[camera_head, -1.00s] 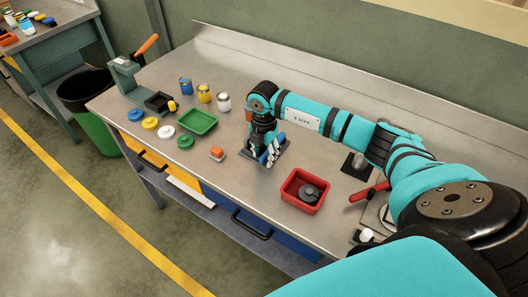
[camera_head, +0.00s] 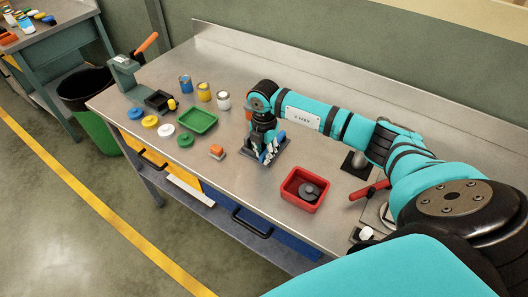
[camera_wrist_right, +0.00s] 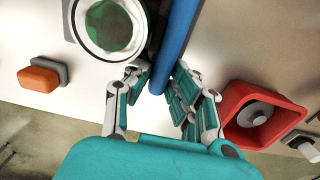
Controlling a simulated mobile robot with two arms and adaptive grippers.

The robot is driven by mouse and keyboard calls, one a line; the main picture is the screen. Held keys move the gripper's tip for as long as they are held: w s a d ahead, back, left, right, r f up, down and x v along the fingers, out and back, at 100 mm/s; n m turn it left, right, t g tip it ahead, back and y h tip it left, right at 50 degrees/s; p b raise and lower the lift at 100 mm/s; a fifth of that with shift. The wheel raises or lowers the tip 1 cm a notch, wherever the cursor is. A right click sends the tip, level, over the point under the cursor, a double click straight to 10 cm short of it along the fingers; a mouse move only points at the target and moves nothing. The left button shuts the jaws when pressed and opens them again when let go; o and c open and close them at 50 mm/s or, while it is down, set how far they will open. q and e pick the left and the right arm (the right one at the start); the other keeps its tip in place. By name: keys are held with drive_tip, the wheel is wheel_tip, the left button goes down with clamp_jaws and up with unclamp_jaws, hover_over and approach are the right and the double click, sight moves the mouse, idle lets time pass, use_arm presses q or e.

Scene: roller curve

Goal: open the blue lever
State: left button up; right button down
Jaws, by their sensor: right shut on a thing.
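The blue lever (camera_wrist_right: 177,45) shows in the right wrist view as a long blue bar running from the top edge down between the fingers. In the head view a small blue part of it (camera_head: 281,138) shows beside my right gripper (camera_head: 268,152), mostly hidden by the hand. My right gripper also shows in the wrist view (camera_wrist_right: 160,78), its fingers on either side of the lever's lower end, shut on it. A round glass with a pale rim and green inside (camera_wrist_right: 112,27) is just left of the lever. My left gripper is not in view.
A red tray (camera_head: 290,188) holding a dark round part stands right of the hand. An orange block on a grey base (camera_head: 217,151) lies to the left. A green tray (camera_head: 198,122), cans and several coloured discs are farther left. A red-handled clamp (camera_head: 370,190) is at the right.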

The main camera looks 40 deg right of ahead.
drive_tip(key=shift+s, duration=0.1)
drive_tip(key=s+d+n, duration=0.1)
drive_tip(key=s+n+b, duration=0.1)
drive_tip(key=n, duration=0.1)
drive_tip(key=shift+s+d+f, duration=0.1)
drive_tip(key=shift+s+d, duration=0.1)
drive_tip(key=shift+d, duration=0.15)
drive_tip(key=s+d+n+b, duration=0.1)
drive_tip(key=n+b, duration=0.1)
drive_tip(key=shift+s+d+n, duration=0.3)
drive_tip(key=shift+s+d, duration=0.05)
drive_tip(key=shift+s, duration=0.05)
drive_tip(key=shift+s+d+n+b, duration=0.35)
drive_tip(key=shift+d+n+b, duration=0.2)
drive_tip(key=shift+n, duration=0.15)
drive_tip(key=shift+r, duration=0.2)
drive_tip(key=c, duration=1.2)
unclamp_jaws()
drive_tip(key=shift+s, duration=0.1)
wheel_tip(320, 180, up, 12)
